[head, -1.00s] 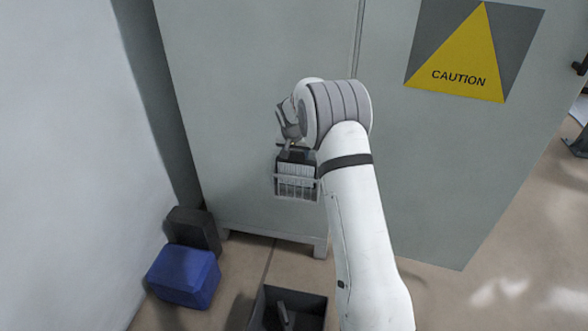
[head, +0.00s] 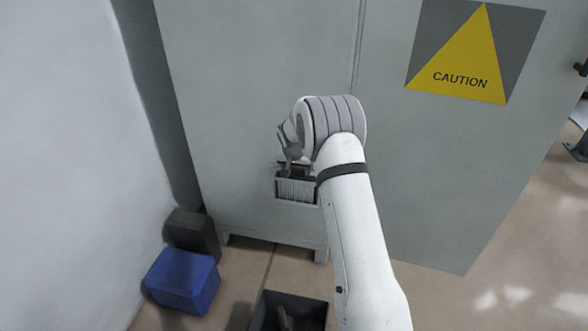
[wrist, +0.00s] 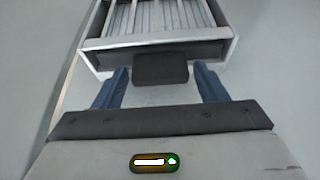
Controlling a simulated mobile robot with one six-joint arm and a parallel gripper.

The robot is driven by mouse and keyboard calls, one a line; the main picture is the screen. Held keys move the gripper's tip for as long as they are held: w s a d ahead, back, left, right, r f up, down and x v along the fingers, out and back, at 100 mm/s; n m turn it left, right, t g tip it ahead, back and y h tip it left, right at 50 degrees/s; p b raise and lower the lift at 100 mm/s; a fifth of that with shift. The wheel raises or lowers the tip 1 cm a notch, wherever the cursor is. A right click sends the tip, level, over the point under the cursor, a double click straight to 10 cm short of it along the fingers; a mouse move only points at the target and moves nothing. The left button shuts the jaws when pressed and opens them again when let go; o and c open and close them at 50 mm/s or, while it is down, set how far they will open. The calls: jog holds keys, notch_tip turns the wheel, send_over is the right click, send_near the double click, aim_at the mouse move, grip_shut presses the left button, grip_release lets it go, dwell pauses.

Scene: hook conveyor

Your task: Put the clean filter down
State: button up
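The clean filter (head: 292,170) is a grey, ribbed block with a dark top edge. It sits down inside a small wire-fronted holder (head: 297,190) on the grey cabinet's face. In the wrist view, the filter's dark rim (wrist: 105,55) and black tab (wrist: 160,68) show at the near side of the pale frame. My gripper (head: 291,153) is just above the holder. In the wrist view, its blue fingers (wrist: 161,72) stand apart on either side of the tab, with a narrow gap at each side, so it looks open. The filter's lower part is hidden by the holder.
A dark open bin (head: 265,312) with an object in it stands on the floor below. A blue box (head: 183,280) and a black box (head: 192,232) are by the left wall. A caution sign (head: 462,60) is on the cabinet (head: 440,160) at right.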

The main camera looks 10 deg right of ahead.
jog(key=shift+o, duration=0.9)
jog(key=shift+r, duration=0.2)
jog(key=s+r+n+p, duration=0.1)
jog(key=s+r+p, duration=0.1)
jog(key=s+r, duration=1.35)
jog(key=s+a+r+n+g+y, duration=0.1)
jog(key=s+r+n+g, duration=0.1)
jog(key=s, duration=2.9)
notch_tip(320, 180, up, 2)
jog(key=shift+r+n+g+y, duration=0.1)
jog(key=shift+n+g+y, duration=0.2)
jog(key=shift+n, duration=0.5)
